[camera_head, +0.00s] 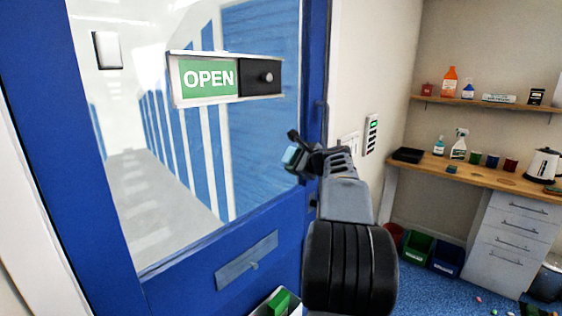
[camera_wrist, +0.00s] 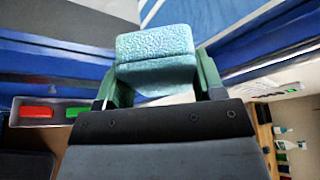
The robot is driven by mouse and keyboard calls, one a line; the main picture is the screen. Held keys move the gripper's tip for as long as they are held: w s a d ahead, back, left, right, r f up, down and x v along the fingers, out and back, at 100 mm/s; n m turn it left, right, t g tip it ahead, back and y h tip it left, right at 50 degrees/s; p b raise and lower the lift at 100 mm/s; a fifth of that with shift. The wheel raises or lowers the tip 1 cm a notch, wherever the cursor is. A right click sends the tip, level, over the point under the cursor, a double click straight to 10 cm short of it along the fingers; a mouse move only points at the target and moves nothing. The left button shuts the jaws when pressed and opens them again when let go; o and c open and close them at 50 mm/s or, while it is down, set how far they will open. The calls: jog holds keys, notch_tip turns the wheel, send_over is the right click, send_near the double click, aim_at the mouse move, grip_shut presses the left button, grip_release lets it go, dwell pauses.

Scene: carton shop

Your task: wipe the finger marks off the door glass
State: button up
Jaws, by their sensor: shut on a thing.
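The blue door holds a large glass pane (camera_head: 185,150) with an OPEN sliding sign (camera_head: 208,78) on it. My gripper (camera_head: 298,152) is at the lower right of the glass, near the door's right frame. It is shut on a teal textured sponge or folded cloth (camera_wrist: 155,60), which shows between the two green fingers in the wrist view. The cloth is also a small teal patch in the head view (camera_head: 291,156). I cannot tell whether it touches the glass. No finger marks can be made out on the glass.
A metal letter plate (camera_head: 247,260) is low on the door. A wooden counter (camera_head: 475,177) at right carries a spray bottle (camera_head: 459,145), several small pots and a kettle (camera_head: 543,165). Green and blue bins (camera_head: 417,249) stand below. Small litter lies on the blue floor at lower right.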

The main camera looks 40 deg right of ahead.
jog(key=a+p, duration=0.1)
jog(key=a, duration=0.5)
send_near(262, 171)
jog(key=shift+w+a+f+p, duration=0.4)
jog(key=shift+w+a, duration=0.25)
jog(key=shift+w, duration=0.2)
jog(key=shift+w+a+f+p, duration=0.4)
jog(key=shift+w+a, duration=0.25)
jog(key=shift+w, duration=0.25)
jog(key=shift+w+a, duration=0.2)
jog(key=shift+w, duration=0.85)
jog(key=shift+d, duration=0.15)
jog(key=shift+w+d, duration=0.15)
jog(key=shift+d, duration=0.8)
jog(key=shift+w+d, duration=0.15)
jog(key=shift+d, duration=0.75)
jog(key=shift+w+f, duration=0.1)
jog(key=shift+a, duration=0.1)
